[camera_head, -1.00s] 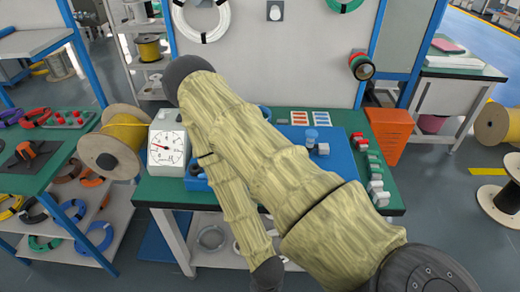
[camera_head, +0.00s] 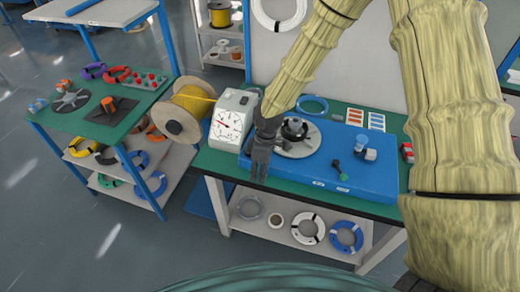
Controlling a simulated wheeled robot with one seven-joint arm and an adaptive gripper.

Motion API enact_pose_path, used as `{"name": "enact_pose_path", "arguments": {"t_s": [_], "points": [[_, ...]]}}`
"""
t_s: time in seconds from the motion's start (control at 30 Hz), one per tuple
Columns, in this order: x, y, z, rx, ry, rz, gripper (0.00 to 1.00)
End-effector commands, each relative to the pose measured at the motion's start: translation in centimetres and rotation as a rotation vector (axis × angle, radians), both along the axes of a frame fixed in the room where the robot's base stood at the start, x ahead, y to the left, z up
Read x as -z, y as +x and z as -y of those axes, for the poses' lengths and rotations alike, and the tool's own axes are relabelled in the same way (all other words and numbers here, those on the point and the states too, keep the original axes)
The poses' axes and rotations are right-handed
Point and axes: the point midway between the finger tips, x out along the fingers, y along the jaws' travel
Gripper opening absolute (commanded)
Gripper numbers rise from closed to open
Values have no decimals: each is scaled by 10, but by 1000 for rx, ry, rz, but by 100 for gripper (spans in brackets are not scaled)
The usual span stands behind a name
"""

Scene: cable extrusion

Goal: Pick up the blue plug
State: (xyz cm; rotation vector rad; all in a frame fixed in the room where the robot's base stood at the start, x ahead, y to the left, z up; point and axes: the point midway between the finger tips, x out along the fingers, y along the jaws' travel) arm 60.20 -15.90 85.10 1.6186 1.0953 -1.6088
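A small blue cylindrical piece (camera_head: 361,142), which may be the blue plug, stands on the blue board of the workbench, right of the middle. It is too small to tell for sure. A small grey block (camera_head: 370,154) is beside it. My gripper (camera_head: 258,178) is dark grey and points down over the left end of the blue board (camera_head: 300,175), well to the left of the blue piece. Its fingers look close together, but the gap between them is unclear. I see nothing between them.
A white dial gauge (camera_head: 230,122) and a yellow cable spool (camera_head: 185,113) stand left of my gripper. A round disc (camera_head: 298,145) with a dark hub is just right of it. The board's front right is clear.

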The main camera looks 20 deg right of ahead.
Motion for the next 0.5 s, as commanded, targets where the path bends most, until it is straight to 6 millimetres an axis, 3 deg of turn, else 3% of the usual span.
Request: {"name": "enact_pose_path", "arguments": {"t_s": [0.03, 0.2, 0.33, 0.5], "points": [[-32, 20, 7, -51, -23, 27, 30], [-86, 57, 25, -172, -102, 76, 30], [-101, 69, 32, -208, -129, 90, 30], [-87, 69, 33, -213, -134, 88, 30]]}}
